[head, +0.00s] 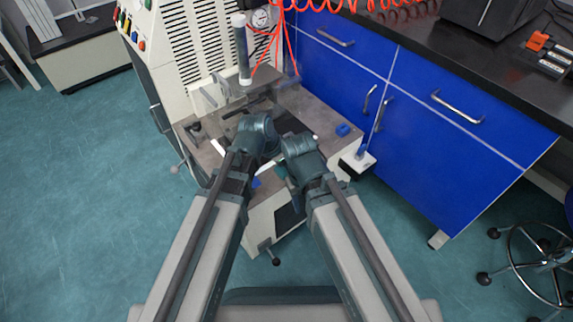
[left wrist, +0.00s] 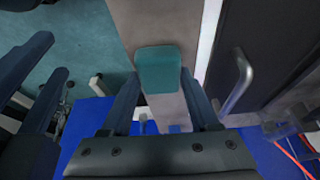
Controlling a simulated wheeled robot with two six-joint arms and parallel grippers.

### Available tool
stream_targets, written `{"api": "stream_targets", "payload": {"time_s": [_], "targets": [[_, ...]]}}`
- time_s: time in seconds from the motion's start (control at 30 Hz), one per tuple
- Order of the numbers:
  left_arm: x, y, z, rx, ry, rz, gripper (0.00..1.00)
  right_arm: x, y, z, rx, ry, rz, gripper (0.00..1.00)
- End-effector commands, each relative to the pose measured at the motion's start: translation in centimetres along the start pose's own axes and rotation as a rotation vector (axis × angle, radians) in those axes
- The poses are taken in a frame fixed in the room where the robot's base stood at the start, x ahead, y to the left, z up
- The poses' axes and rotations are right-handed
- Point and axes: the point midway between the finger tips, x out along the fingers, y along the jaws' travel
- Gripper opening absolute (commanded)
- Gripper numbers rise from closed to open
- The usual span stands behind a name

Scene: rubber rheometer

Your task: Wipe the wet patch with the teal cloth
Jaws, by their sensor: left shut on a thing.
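The teal cloth (left wrist: 158,68) is a small folded-looking pad between the fingertips of my left gripper (left wrist: 160,90) in the left wrist view. My left gripper is shut on it. A teal bit (head: 281,171) shows between my two arms in the head view. There, both arms meet over the grey machine bench (head: 318,112), and their wrists hide their fingers. Two spread dark fingers of my right gripper (left wrist: 45,75) show at the left of the left wrist view, with nothing seen between them. I cannot make out the wet patch.
The rheometer (head: 190,45) with its vertical cylinder (head: 242,50) stands behind the bench. Blue drawers (head: 450,120) under a black worktop close off the right. A small blue item (head: 343,130) lies on the bench's right side. A wheeled stool (head: 540,250) stands at right. The left floor is clear.

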Motion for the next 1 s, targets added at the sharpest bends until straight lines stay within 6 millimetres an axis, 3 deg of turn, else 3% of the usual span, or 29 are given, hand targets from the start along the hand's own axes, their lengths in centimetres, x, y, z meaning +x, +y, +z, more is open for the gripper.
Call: {"api": "stream_targets", "payload": {"time_s": [0.6, 1.0], "targets": [[-5.4, 0.0, -2.3, 0.0, 0.003, 0.0, 0.17, -5.8, 0.7, 0.4, 0.006, -0.003, 0.005, 0.5], [-5.5, 0.0, -2.4, 0.0, 0.003, 0.0, 0.17, -5.9, 0.7, 0.4, 0.007, -0.003, 0.006, 0.5]]}}
